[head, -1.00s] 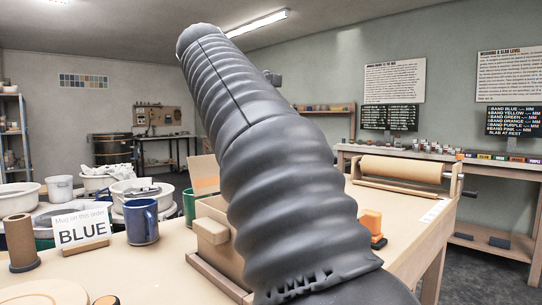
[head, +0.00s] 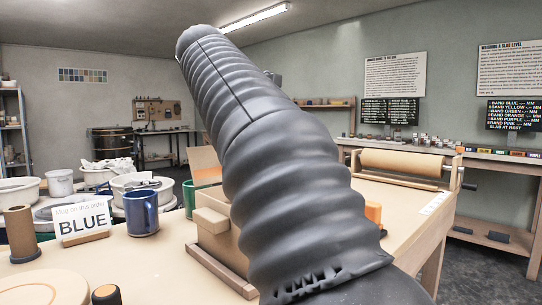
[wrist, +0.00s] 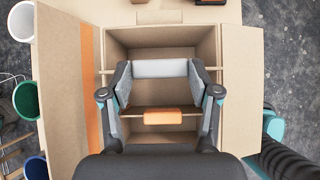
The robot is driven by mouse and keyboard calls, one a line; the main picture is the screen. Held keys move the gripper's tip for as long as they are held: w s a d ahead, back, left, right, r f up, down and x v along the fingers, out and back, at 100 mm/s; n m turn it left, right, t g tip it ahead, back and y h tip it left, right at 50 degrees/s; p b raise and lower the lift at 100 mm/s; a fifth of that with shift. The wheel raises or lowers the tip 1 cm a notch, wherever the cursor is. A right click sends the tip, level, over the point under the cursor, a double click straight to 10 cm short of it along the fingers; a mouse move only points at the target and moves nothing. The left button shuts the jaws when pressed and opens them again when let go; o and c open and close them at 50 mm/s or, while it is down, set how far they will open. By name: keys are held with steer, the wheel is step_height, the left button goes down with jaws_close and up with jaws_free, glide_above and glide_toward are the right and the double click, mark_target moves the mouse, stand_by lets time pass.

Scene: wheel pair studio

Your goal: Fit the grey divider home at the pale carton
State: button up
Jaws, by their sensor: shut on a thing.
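The pale carton (wrist: 255,98) stands open in the wrist view, its flaps spread to the left and right. It also shows in the head view (head: 212,240), mostly hidden behind my arm. My gripper (wrist: 160,70) is over the carton's opening, a finger at each side. It is shut on the grey divider (wrist: 160,68), a light grey bar that spans between the fingertips and lies crosswise in the picture. Tan ledges show beside both fingertips. I cannot tell how deep the divider sits or whether it touches the carton.
An orange block (wrist: 162,116) shows nearer my gripper's body, at a tan crosspiece. Green and blue mugs (wrist: 25,101) stand left of the carton. In the head view a blue mug (head: 141,213) and a sign (head: 82,220) stand left; a slab roller (head: 400,163) is behind right.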

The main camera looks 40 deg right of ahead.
steer(key=shift+f+b, duration=0.3)
steer(key=shift+f, duration=0.25)
steer(key=shift+p, duration=0.85)
stand_by(0.6)
steer(key=shift+f, duration=0.1)
steer(key=shift+f+b, duration=0.95)
steer(key=shift+f, duration=0.45)
steer(key=shift+f, duration=0.2)
steer(key=shift+f+b, duration=0.65)
steer(key=shift+f, duration=0.35)
steer(key=o, duration=1.3)
steer(key=shift+r, duration=0.1)
steer(key=shift+c, duration=0.2)
steer(key=shift+v, duration=3.75)
